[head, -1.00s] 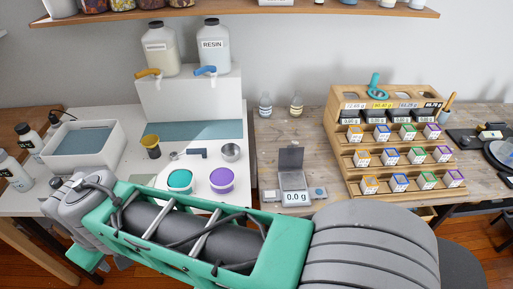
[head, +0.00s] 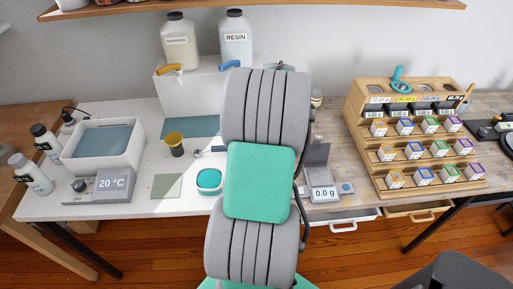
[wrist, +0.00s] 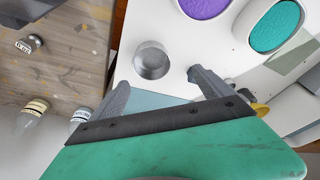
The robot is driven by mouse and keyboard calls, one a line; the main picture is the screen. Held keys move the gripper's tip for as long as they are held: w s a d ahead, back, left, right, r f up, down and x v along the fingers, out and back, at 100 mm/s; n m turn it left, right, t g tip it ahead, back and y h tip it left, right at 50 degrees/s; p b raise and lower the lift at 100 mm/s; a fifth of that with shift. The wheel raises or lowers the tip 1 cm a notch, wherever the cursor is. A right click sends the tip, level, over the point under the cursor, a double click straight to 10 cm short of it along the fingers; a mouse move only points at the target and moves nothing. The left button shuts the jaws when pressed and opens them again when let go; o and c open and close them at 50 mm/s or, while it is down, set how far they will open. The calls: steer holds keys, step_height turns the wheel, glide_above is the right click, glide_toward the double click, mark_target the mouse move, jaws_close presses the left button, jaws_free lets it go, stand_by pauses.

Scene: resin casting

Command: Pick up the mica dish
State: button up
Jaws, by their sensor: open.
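The only plain metal dish I see, which I take for the mica dish (wrist: 153,60), is a small round silver cup on the white bench top in the wrist view. It looks empty. My gripper (wrist: 160,85) is open and empty above the bench, its fingers on either side of a blue-grey mat (wrist: 150,99). The dish lies just beyond the gap between the fingertips, apart from them. In the head view my arm hides both the dish and my gripper.
A purple-filled tub (wrist: 205,5) and a teal-filled tub (wrist: 275,25) stand near the dish. The scale (head: 322,190) and wooden rack (head: 372,160) are on the right. Resin jugs (head: 235,40) stand behind.

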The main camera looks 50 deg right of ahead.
steer(key=x, duration=0.2)
steer(key=p+x, duration=0.1)
steer(key=x, duration=0.2)
steer(key=s+d+x, duration=0.1)
steer(key=x, duration=0.2)
steer(key=shift+s+f+p, duration=0.1)
steer(key=shift+f+p, duration=0.1)
steer(key=shift+p, duration=0.1)
steer(key=shift+c, duration=0.3)
steer(key=c, duration=1.4)
